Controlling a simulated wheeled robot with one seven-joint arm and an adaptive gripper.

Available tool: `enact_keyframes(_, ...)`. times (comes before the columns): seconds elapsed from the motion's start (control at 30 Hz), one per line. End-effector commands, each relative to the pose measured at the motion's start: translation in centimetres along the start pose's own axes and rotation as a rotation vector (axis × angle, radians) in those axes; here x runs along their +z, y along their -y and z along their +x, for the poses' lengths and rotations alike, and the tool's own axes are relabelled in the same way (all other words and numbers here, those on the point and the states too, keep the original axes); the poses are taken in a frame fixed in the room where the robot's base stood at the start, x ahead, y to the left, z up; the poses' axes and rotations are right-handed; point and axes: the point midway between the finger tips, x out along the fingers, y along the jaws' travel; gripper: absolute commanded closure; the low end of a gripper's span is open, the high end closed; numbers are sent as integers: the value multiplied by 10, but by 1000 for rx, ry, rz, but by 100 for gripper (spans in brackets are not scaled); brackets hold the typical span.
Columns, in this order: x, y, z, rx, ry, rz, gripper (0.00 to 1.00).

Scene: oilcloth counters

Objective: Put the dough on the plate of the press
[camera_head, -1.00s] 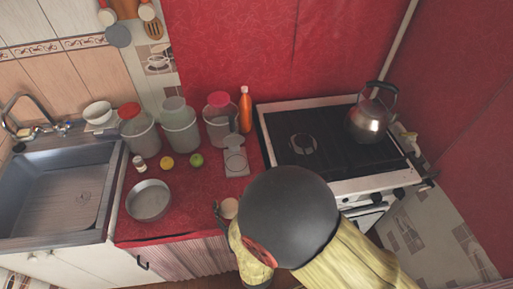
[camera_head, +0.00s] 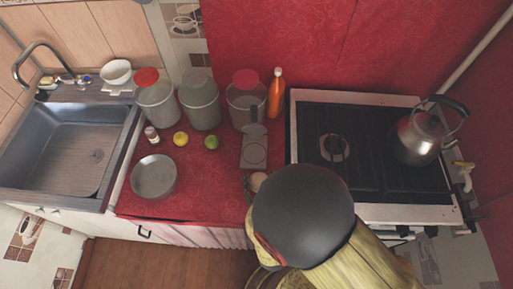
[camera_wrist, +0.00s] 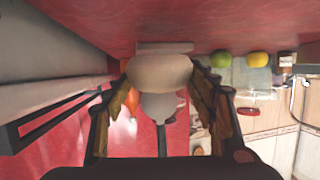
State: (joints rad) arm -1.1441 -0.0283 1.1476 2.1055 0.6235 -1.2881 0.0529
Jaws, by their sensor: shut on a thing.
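The dough (camera_head: 258,182) is a pale, rounded lump just in front of the press, partly covered by my arm in the head view. In the wrist view the dough (camera_wrist: 160,70) sits between the fingertips of my gripper (camera_wrist: 160,78), which is shut on it. The grey press (camera_head: 254,153) stands open on the red counter, its round plate facing up and its lid raised at the back. In the wrist view the press base (camera_wrist: 165,47) shows behind the dough. The dough appears apart from the plate; the exact gap is unclear.
A lemon (camera_head: 180,139), a lime (camera_head: 211,142), a small jar (camera_head: 151,135) and a metal bowl (camera_head: 154,177) are left of the press. Several canisters and an orange bottle (camera_head: 276,94) stand behind. The stove (camera_head: 310,175) with a kettle (camera_head: 419,138) is right.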

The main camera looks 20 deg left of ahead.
Motion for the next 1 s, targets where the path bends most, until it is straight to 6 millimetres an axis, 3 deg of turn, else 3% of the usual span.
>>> enact_keyframes(0.2, -17, -2, 52, 4, -3, 4, 73)
enact_keyframes(0.33, -26, -1, 75, 3, -2, 3, 73)
enact_keyframes(0.67, -36, -1, 98, 1, -2, 1, 73)
enact_keyframes(0.87, -46, -1, 128, 2, -3, 2, 73)
enact_keyframes(1.0, -30, 0, 132, 0, 2, -1, 73)
